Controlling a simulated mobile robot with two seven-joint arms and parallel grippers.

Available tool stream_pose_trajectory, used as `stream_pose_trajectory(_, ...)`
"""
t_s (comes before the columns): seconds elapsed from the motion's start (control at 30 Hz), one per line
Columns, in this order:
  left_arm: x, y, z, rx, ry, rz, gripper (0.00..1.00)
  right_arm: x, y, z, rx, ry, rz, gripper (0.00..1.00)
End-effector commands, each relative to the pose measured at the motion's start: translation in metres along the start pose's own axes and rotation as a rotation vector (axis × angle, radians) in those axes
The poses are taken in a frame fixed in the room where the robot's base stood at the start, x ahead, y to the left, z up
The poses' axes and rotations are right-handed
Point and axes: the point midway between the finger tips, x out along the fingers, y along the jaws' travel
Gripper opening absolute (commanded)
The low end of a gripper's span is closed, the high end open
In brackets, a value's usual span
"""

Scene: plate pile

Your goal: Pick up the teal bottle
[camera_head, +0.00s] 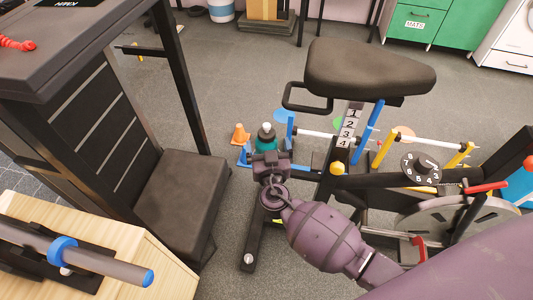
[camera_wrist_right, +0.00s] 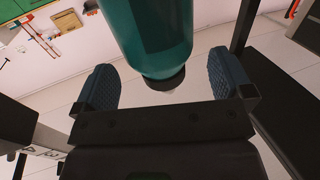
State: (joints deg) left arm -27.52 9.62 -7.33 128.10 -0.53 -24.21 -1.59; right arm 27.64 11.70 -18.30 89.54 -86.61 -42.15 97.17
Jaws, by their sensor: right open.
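The teal bottle (camera_head: 266,144) stands upright near the exercise bike, with a black cap and a pale tip on top. My right gripper (camera_head: 268,157) is at the bottle and hides much of its lower part in the head view. In the right wrist view the bottle (camera_wrist_right: 155,35) comes in from the top edge, its dark cap end between the two blue-grey finger pads. The right gripper (camera_wrist_right: 167,86) is open, with gaps on both sides of the bottle. The left gripper is not in view.
The exercise bike's dark seat (camera_head: 370,70) and frame stand right of the bottle. An orange cone (camera_head: 240,134) is just left of it. A black padded bench (camera_head: 183,190) stands further left, and a wooden box (camera_head: 110,250) is at lower left. Grey floor (camera_head: 230,85) behind is clear.

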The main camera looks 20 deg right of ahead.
Motion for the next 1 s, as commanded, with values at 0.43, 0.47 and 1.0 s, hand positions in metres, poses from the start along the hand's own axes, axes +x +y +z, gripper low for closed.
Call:
stream_pose_trajectory(0.43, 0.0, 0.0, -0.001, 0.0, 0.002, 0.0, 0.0, 0.026, 0.0, 0.002, 0.0, -0.001, -0.001, 0.98)
stream_pose_trajectory(0.47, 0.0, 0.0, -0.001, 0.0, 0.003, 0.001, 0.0, 0.026, 0.0, 0.002, 0.0, -0.001, 0.0, 0.98)
stream_pose_trajectory(1.0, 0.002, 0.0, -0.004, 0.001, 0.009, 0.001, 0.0, 0.026, 0.0, 0.001, 0.0, 0.0, 0.0, 0.25)
